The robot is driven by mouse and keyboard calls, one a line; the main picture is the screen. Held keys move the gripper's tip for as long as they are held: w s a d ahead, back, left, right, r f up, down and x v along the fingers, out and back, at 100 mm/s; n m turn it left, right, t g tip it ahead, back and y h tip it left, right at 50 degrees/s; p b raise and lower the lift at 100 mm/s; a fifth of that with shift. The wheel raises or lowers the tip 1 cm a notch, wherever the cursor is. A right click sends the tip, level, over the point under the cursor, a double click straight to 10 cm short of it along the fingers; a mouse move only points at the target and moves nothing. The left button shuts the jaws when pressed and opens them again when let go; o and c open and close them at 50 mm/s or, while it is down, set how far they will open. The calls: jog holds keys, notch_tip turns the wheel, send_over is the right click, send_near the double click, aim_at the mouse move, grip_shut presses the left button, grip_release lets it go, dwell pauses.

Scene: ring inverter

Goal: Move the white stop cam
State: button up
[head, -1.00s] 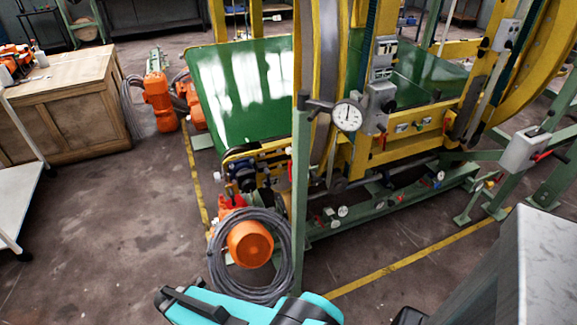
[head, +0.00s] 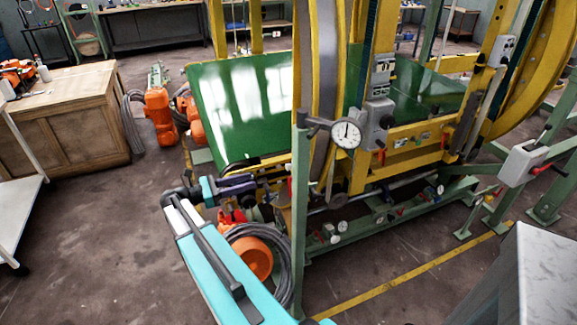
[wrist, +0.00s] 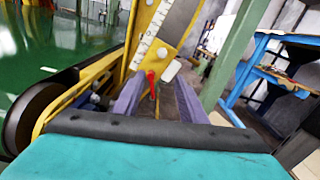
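My gripper (head: 266,184) reaches from my teal arm toward the yellow ring frame, left of the green post. In the wrist view its two purple fingers (wrist: 157,88) are apart, with a red lever (wrist: 152,83) seen between them; I cannot tell its depth. A small white rounded piece (wrist: 171,70) shows just beyond the fingers, by a yellow plate with a white scale. I cannot tell whether it is the stop cam. In the head view small white discs (head: 335,238) sit along the green base rail, right of my gripper.
The green post (head: 300,200) with a dial gauge (head: 346,134) stands close right of my gripper. A green belt (head: 240,100) is behind. Open floor lies left, before a wooden cabinet (head: 75,130).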

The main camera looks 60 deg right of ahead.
aim_at(287, 167)
jog(key=shift+s+d+r+m+g, duration=0.2)
jog(key=shift+s+d+r, duration=0.1)
jog(key=shift+d+r, duration=0.25)
jog(key=shift+s+d+r+m+g, duration=0.1)
jog(key=shift+s+d+r+m, duration=0.15)
jog(key=shift+d+r, duration=0.2)
jog(key=shift+s+d, duration=0.1)
jog(key=shift+d, duration=0.05)
jog(key=p+x, duration=0.1)
jog(key=x, duration=0.3)
jog(key=p+x, duration=0.1)
jog(key=x, duration=0.4)
jog(key=p+x, duration=0.1)
jog(key=x, duration=0.3)
jog(key=shift+s+d+f, duration=0.15)
jog(key=shift+f, duration=0.15)
grip_shut()
